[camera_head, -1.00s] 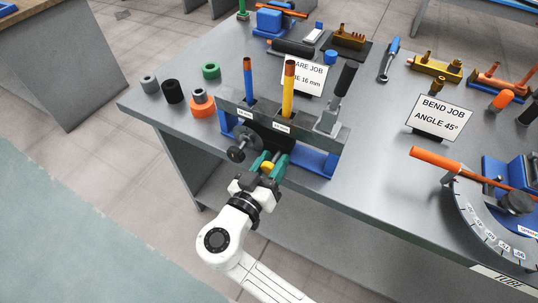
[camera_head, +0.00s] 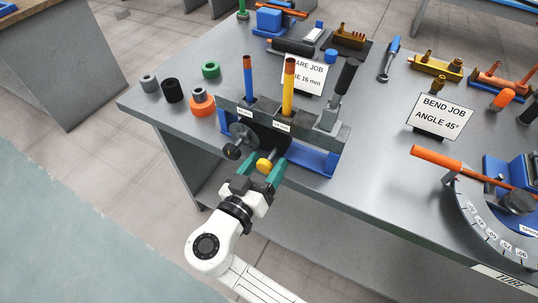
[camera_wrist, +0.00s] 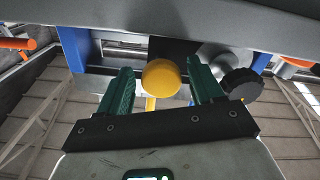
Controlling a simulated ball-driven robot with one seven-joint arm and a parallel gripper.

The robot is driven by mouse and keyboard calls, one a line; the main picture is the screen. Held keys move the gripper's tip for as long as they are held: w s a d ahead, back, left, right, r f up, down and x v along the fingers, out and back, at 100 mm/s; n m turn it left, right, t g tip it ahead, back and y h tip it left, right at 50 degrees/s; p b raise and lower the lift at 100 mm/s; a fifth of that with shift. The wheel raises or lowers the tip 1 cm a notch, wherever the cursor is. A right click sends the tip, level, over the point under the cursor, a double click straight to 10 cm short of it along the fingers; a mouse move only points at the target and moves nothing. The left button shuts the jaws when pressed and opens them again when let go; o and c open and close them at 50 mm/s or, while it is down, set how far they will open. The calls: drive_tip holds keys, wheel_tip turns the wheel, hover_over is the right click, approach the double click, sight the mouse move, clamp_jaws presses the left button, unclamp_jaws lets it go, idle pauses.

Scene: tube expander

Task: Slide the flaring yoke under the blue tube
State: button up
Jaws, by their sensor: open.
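The blue tube (camera_head: 248,78) stands upright in the grey clamp bar (camera_head: 313,127), left of a yellow tube (camera_head: 288,88). Below the bar is a dark block (camera_head: 272,137), which I take to be the flaring yoke, with a yellow knob (camera_head: 264,165) at its front. The wrist view shows the dark block (camera_wrist: 172,48) behind the yellow knob (camera_wrist: 160,78). My gripper (camera_head: 262,173) is open. Its green fingers (camera_wrist: 158,84) stand on either side of the knob with visible gaps. The bar hides the tube's lower end, so the exact alignment cannot be told.
A dark handwheel (camera_head: 240,142) sits left of the knob, close to my finger. Blue supports (camera_head: 318,162) flank the opening. A black-handled lever (camera_head: 345,80) stands on the bar's right. Loose collars (camera_head: 202,103) lie at left. The space in front of the bench is free.

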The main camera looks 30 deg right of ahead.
drive_tip(key=shift+b+v, duration=0.65)
drive_tip(key=shift+v, duration=2)
